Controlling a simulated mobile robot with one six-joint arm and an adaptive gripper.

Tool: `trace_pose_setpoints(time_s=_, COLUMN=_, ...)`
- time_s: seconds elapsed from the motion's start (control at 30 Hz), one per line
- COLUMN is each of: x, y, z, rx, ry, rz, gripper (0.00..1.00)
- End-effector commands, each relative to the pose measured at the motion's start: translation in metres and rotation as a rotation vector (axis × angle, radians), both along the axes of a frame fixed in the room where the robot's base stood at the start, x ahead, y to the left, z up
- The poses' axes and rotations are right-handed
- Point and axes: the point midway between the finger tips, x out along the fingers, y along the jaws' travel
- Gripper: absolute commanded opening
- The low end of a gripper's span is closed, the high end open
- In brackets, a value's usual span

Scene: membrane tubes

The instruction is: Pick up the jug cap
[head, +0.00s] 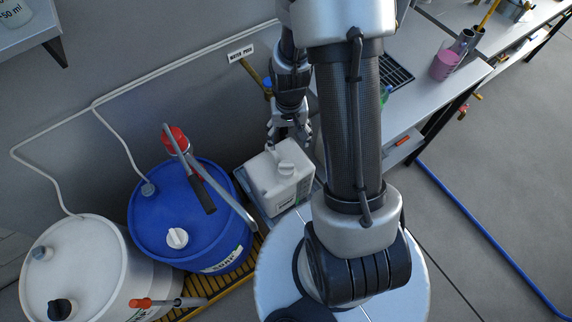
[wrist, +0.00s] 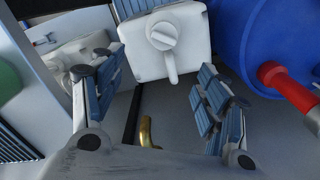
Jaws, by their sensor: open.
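The white jug (head: 281,180) stands in a grey tray (head: 246,188) in the head view. Its round white jug cap (head: 285,168) is on top, below my gripper (head: 290,132). In the wrist view, the jug (wrist: 190,62) is at the top centre, with the ridged cap (wrist: 163,35) and the handle on its top face. My gripper (wrist: 158,70) is open and empty, with its blue-padded fingers spread on either side of the view. The cap lies beyond the fingertips, apart from them. The gripper's tips are small and partly unclear in the head view.
A white drum (head: 95,262) is farther left. A bench (head: 440,84) stands at right.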

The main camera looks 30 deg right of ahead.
Motion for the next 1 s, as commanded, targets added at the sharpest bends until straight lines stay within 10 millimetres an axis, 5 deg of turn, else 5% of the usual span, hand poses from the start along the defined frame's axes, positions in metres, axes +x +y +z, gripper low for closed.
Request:
trace_pose_setpoints(time_s=0.17, x=-0.001, y=-0.001, z=0.003, rx=0.0, ry=0.001, rz=-0.136, gripper=0.72)
trace_pose_setpoints(time_s=0.7, x=-0.001, y=0.0, z=-0.103, rx=0.0, ry=0.003, rz=-0.143, gripper=0.72)
trace_pose_setpoints(time_s=1.0, x=0.0, y=0.001, z=-0.12, rx=0.0, ry=0.0, rz=-0.142, gripper=0.72)
